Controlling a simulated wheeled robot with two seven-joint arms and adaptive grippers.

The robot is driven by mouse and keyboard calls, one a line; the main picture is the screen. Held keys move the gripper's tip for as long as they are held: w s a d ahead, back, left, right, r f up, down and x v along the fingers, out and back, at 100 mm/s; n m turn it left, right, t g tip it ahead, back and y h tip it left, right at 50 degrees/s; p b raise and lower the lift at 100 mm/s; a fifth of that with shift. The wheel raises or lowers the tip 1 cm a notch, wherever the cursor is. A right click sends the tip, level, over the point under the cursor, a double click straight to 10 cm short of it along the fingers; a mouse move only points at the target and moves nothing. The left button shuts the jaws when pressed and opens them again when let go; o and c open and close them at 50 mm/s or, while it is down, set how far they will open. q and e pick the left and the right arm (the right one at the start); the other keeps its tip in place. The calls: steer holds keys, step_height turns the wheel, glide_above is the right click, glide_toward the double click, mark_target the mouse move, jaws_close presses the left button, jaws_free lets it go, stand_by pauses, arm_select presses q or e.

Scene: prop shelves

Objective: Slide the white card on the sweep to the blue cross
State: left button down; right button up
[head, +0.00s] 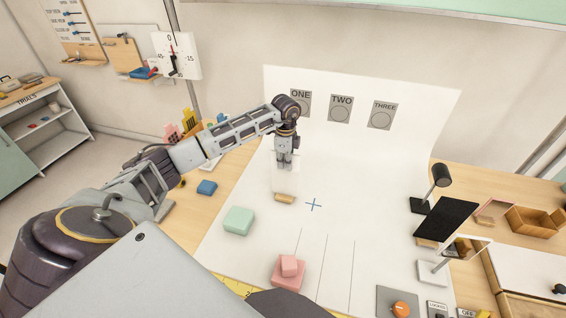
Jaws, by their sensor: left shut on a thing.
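The white card (285,181) stands on the white sweep (375,190), with a small wooden block (284,198) at its near foot. My left gripper (285,164) points down at the card's top and is shut on it; the fingers hide the upper part. The blue cross (314,204) is marked on the sweep to the right of the card and a little nearer, with a bare gap between them. My right gripper is not in view.
A black lamp (428,190) and black panel (445,223) stand at right. The sweep around the cross is clear.

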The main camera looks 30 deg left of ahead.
arm_select(q)
steer(key=shift+w+d, duration=0.1)
steer(key=shift+d, duration=0.15)
steer(key=w+d, duration=0.2)
steer(key=d, duration=0.5)
steer(key=shift+w, duration=0.15)
stand_by(1.6)
steer(key=shift+w+d, duration=0.1)
steer(key=shift+d, duration=0.35)
steer(key=shift+w+d, duration=0.2)
steer(key=shift+d, duration=0.35)
steer(key=shift+w+d, duration=0.15)
steer(key=shift+d, duration=0.4)
steer(key=shift+w+d, duration=0.1)
steer(key=shift+d, duration=0.5)
steer(key=shift+f, duration=0.2)
steer(key=c, duration=1.5)
jaws_free()
